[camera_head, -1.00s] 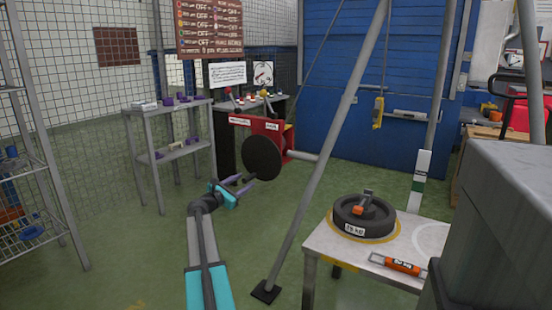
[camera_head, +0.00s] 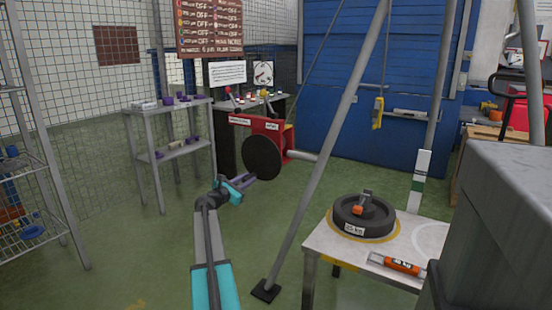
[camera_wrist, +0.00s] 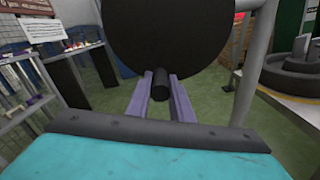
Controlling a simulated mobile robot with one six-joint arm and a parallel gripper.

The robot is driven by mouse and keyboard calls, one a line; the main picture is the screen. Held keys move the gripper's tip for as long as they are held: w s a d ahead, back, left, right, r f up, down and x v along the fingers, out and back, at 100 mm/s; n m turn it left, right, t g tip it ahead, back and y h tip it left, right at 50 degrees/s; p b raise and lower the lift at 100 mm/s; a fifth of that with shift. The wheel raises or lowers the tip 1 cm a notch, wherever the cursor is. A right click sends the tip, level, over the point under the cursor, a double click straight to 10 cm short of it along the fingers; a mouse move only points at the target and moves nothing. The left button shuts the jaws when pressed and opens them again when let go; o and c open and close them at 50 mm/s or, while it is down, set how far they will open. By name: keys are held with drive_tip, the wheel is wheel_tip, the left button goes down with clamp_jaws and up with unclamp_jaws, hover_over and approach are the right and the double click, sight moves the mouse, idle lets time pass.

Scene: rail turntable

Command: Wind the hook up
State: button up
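The winch is a red box (camera_head: 270,125) on the far side of the floor, with a large black disc (camera_head: 262,157) facing me. A short black crank handle (camera_wrist: 160,85) sticks out from the disc in the wrist view. My gripper (camera_head: 248,181) is at the disc's lower left in the head view. In the wrist view its purple fingers (camera_wrist: 160,98) lie on both sides of the handle, close against it, and look shut on it. The yellow hook (camera_head: 378,112) hangs on a line before the blue wall. The contact is partly hidden in the head view.
A grey slanted pole (camera_head: 317,165) stands right of the winch. A white table (camera_head: 325,243) at the right holds a black weight disc (camera_head: 364,217) and an orange-handled tool (camera_head: 398,264). Shelves stand at the left. Green floor is open around my arm.

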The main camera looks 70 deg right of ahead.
clamp_jaws()
drive_tip(key=shift+w+d+r+m+b, duration=0.1)
drive_tip(key=shift+w+m+b, duration=0.25)
drive_tip(key=shift+m+b, duration=0.2)
drive_tip(key=shift+w+d+r+m+b, duration=0.25)
drive_tip(key=shift+w+r+m+b, duration=0.5)
drive_tip(key=shift+w+m+b, duration=0.35)
drive_tip(key=shift+m, duration=0.25)
drive_tip(key=shift+w+d+r+m+b, duration=0.1)
drive_tip(key=shift+w+r+m+b, duration=0.15)
drive_tip(key=shift+m+b, duration=0.35)
drive_tip(key=shift+w+d+r+m+b, duration=0.15)
drive_tip(key=shift+w+r+m+b, duration=0.35)
drive_tip(key=shift+r+m+b, duration=0.5)
drive_tip(key=shift+f, duration=0.2)
